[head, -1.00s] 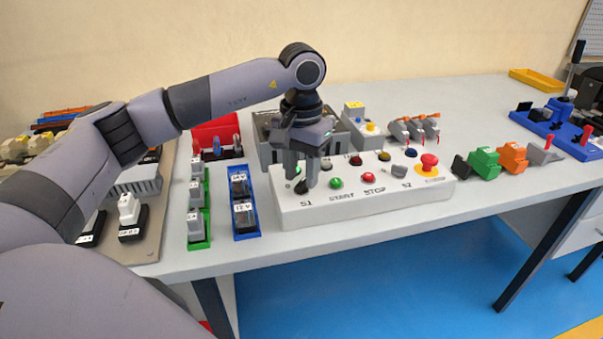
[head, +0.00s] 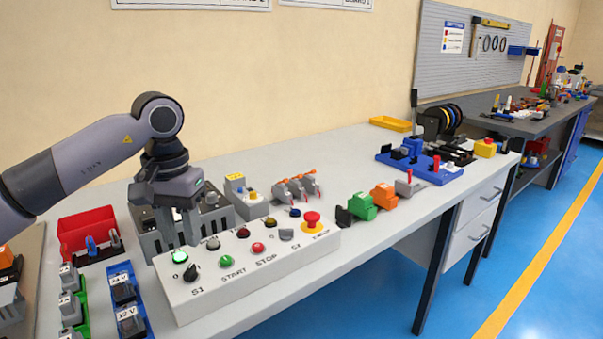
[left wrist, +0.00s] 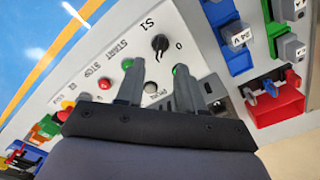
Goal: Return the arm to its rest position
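My left gripper (head: 178,242) is at the left end of the white control panel (head: 205,303), its fingers pointing down near the panel's back edge. The fingers are apart with nothing between them. In the left wrist view the open fingers (left wrist: 157,72) show over the panel, and the black S1 knob (left wrist: 160,45) is in view just past their tips, apart from them. In the head view the S1 knob (head: 191,272) stands free in front of the fingers. A green lamp (head: 180,257) beside it glows. My right gripper is not in view.
A red bin (head: 87,228) and 24 V and 12 V blocks (head: 124,292) stand left of the panel. Grey switches with orange levers (head: 297,187) are behind it. Green (head: 362,206) and orange (head: 384,196) clamps stand to the right. The space above the table is mostly clear.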

